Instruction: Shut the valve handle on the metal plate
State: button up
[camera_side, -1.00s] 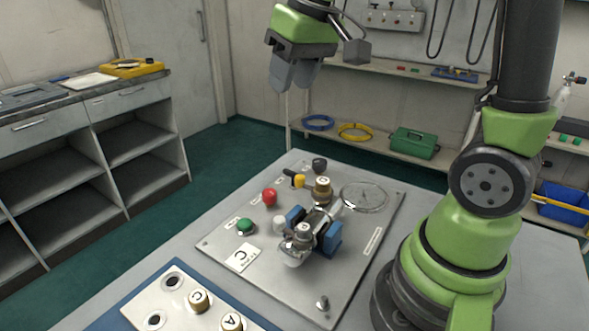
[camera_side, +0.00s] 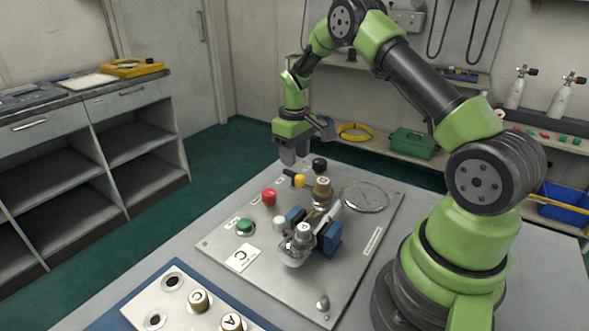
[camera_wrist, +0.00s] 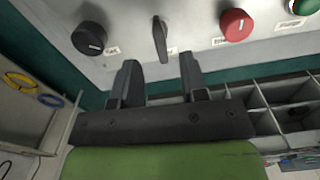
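The valve handle (camera_side: 290,175) is a small dark lever beside a yellow knob-like part near the far edge of the metal plate (camera_side: 330,285). In the wrist view the handle (camera_wrist: 160,40) is a dark, narrow lever between a black knob and a red button. My gripper (camera_side: 291,160) is just above and behind the handle in the side view. In the wrist view my gripper (camera_wrist: 160,72) is open and empty, its two fingers apart, with the lever ahead of the gap between them. I see no contact with the handle.
A black knob (camera_wrist: 90,38) and a red button (camera_wrist: 236,25) flank the handle. A blue-edged panel (camera_side: 180,300) lies in front.

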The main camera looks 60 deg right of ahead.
aim_at(294, 174)
jog(key=shift+f, duration=2.25)
grip_shut()
